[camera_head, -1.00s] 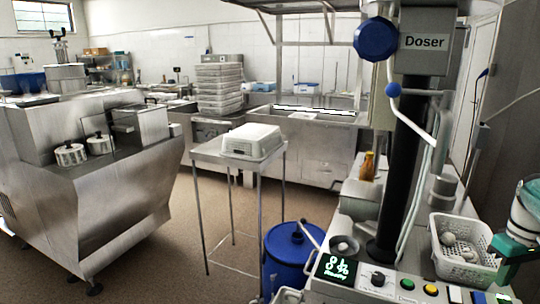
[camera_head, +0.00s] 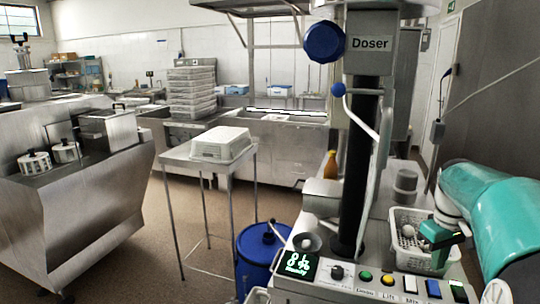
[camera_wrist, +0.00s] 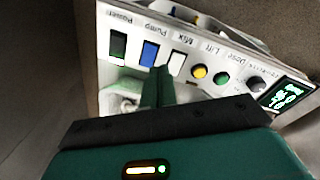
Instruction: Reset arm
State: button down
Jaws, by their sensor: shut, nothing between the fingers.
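My gripper (camera_head: 438,258) is green and hangs at the right of the head view, at the end of my teal and white arm. It is in front of the right part of the white perforated basket (camera_head: 398,248) and hides some of it. In the wrist view my gripper (camera_wrist: 160,72) has its two green fingers together, with nothing between them. The fingers overlap the panel below the white Mix button. I cannot tell whether they touch anything.
The control panel (camera_head: 350,283) has a lit display, a knob and several coloured buttons. The basket holds white round items. A black Doser column (camera_head: 357,180) stands left of it. A blue drum (camera_head: 258,258) and a small table with an upturned white basket (camera_head: 222,145) stand further left.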

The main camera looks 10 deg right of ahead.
jog(key=a+r+t+h, duration=0.1)
jog(key=a+r+t, duration=0.1)
jog(key=a, duration=1.7)
jog(key=s+a+f+t+y, duration=0.2)
jog(key=s+a+f+t, duration=0.1)
jog(key=s+a, duration=0.7)
jog(key=a, duration=0.4)
jog(key=shift+a+f, duration=0.15)
jog(key=shift+f, duration=0.05)
